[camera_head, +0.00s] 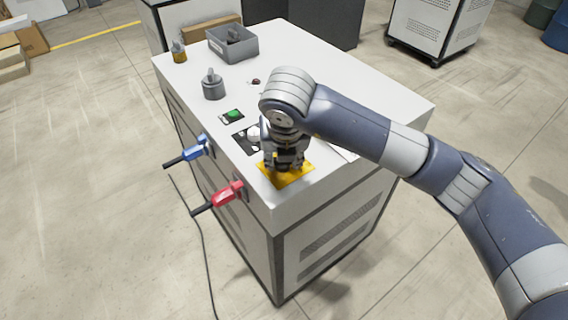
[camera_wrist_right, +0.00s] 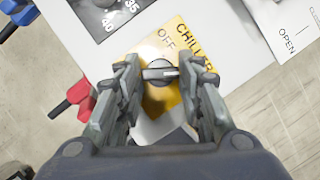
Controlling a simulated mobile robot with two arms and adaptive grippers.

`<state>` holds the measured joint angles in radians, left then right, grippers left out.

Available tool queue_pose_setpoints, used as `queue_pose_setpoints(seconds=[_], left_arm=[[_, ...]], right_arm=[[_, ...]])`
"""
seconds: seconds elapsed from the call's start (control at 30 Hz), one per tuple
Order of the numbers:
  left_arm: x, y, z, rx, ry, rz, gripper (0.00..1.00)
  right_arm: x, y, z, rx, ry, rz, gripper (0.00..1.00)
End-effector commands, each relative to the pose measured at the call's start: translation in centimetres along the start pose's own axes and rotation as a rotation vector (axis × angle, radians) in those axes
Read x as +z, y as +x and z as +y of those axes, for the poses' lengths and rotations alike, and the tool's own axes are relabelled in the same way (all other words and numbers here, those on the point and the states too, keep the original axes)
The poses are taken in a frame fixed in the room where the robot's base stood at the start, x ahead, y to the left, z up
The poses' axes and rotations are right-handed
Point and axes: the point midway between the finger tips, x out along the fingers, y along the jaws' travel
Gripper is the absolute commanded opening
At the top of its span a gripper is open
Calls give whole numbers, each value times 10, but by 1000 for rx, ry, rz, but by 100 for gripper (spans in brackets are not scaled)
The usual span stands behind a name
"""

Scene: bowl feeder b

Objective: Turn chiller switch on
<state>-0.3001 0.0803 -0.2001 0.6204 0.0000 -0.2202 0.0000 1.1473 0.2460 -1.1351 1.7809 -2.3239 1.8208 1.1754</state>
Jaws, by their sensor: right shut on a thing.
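The yellow chiller plate (camera_head: 298,175) lies near the front corner of the white cabinet top. In the right wrist view the yellow plate (camera_wrist_right: 185,45) reads "CHILL..." and "OFF". The chiller switch, a dark round knob with a light bar handle (camera_wrist_right: 159,73), sits on this plate. My right gripper (camera_head: 283,168) points down over the plate and hides the knob in the head view. In the wrist view its two fingers (camera_wrist_right: 160,76) are closed on the ends of the bar handle. The handle lies crosswise in that picture. My left gripper is out of view.
A dial panel (camera_head: 246,138) and a green button (camera_head: 232,113) are beside the plate. Blue (camera_head: 198,148) and red (camera_head: 228,194) plugs stick out from the cabinet side. A grey bin (camera_head: 232,43) and a grey knobbed part (camera_head: 213,86) stand farther back.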

Motion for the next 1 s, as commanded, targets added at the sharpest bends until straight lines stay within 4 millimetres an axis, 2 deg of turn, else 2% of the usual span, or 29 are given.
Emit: queue_pose_setpoints(seconds=[0.03,0.33,1.0], left_arm=[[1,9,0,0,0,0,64],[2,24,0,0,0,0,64],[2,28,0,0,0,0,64]], right_arm=[[0,3,1,-12,32,-4,10],[0,1,2,-71,177,-1,10],[1,-1,2,-93,231,0,10]])
